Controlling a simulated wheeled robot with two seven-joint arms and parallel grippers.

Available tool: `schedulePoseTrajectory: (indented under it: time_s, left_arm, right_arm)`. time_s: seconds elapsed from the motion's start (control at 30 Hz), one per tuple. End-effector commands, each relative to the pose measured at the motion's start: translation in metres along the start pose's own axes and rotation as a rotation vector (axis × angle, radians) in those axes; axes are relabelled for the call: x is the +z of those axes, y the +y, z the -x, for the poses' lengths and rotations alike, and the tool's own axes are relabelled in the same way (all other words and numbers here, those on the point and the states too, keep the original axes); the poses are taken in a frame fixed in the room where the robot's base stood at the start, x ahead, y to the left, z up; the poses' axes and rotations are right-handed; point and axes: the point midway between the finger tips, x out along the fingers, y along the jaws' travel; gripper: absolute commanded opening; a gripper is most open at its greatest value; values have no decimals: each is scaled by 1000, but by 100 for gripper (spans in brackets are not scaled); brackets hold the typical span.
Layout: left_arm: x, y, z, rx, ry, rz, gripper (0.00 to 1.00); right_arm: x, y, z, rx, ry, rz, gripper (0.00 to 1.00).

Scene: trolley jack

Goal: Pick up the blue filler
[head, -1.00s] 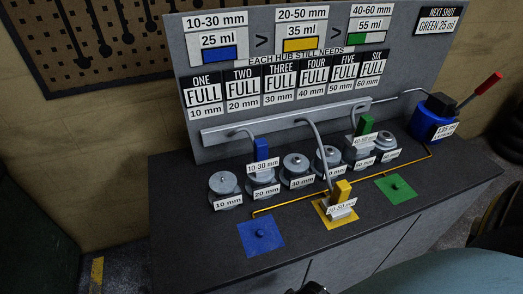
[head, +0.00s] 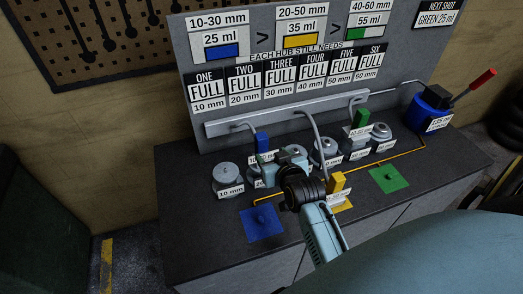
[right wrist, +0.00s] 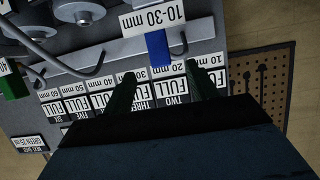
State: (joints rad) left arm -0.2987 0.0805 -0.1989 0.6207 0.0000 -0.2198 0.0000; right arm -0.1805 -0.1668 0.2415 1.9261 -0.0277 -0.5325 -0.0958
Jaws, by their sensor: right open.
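The blue filler (head: 262,142) stands upright over the second hub from the left, its 10-30 mm tag and lower part partly hidden by my right gripper (head: 272,159). The right gripper is open and close in front of it. In the right wrist view the blue filler (right wrist: 158,48) with its white 10-30 mm label shows just beyond and between the two dark fingertips (right wrist: 160,70). The fingers do not appear to touch it. My left gripper is not in view.
The green filler (head: 361,119) is farther back. The 10 mm hub (head: 227,175) is left of the gripper. The blue pad (head: 263,222) and green pad (head: 388,179) are empty of fillers.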

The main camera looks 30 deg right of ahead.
Motion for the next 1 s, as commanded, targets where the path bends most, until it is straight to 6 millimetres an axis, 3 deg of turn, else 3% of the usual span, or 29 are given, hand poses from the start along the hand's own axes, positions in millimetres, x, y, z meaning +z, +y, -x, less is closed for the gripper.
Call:
schedulePoseTrajectory:
  time_s: [0.33,0.67,1.0]
  left_arm:
    - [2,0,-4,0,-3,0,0]
    - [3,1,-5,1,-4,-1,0]
    - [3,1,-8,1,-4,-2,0]
  right_arm:
    - [-1,0,-59,0,2,0,58]
    - [-1,0,-81,0,1,0,58]
    - [-1,2,-121,-1,0,0,58]
